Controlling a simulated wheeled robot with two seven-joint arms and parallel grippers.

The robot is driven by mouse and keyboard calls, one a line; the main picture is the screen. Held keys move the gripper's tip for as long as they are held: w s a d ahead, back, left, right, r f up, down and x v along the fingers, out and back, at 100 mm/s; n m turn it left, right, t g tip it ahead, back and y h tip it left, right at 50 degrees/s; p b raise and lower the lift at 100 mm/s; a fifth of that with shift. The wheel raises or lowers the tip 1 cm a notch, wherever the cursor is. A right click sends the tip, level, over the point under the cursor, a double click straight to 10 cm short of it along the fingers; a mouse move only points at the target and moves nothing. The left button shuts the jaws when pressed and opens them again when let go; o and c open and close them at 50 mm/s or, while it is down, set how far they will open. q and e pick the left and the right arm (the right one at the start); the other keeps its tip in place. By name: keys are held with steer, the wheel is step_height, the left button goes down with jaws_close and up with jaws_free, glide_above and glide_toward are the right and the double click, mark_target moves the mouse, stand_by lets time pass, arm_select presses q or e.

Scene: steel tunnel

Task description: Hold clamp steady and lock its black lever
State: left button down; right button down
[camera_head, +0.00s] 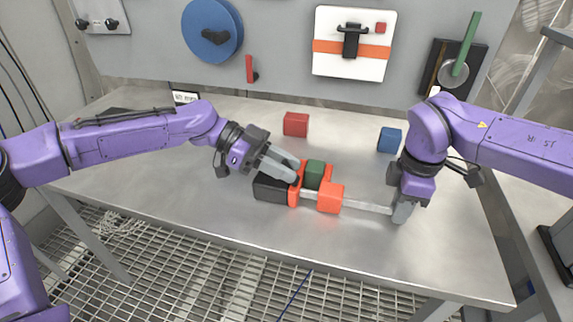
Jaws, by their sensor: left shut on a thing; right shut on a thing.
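The clamp lies on the steel table, with a black body (271,188), an orange upright jaw (294,194), an orange sliding block (330,197) and a grey bar (365,206) running right. My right gripper (402,210) points down and is shut on the right end of the bar. I cannot make out the black lever apart from the black body.
A red block (296,124) and a blue block (389,140) stand behind the clamp on the table (200,220). The grey back panel (280,50) carries a blue disc, a white plate with a black handle, and a green lever. The table's front strip is clear.

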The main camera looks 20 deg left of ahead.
arm_select(q)
steer(key=shift+h, duration=0.3)
arm_select(e)
steer(key=shift+s+f, duration=0.1)
steer(key=shift+f, duration=0.2)
arm_select(q)
steer(key=c, duration=1)
jaws_free()
steer(key=shift+f, duration=0.1)
steer(key=shift+o, duration=0.2)
steer(key=v, duration=1.2)
steer(key=shift+s+a, duration=0.1)
arm_select(e)
steer(key=c, duration=0.8)
jaws_free()
steer(key=shift+c, duration=0.2)
arm_select(q)
steer(key=shift+w, duration=0.2)
arm_select(e)
steer(key=shift+w, duration=0.2)
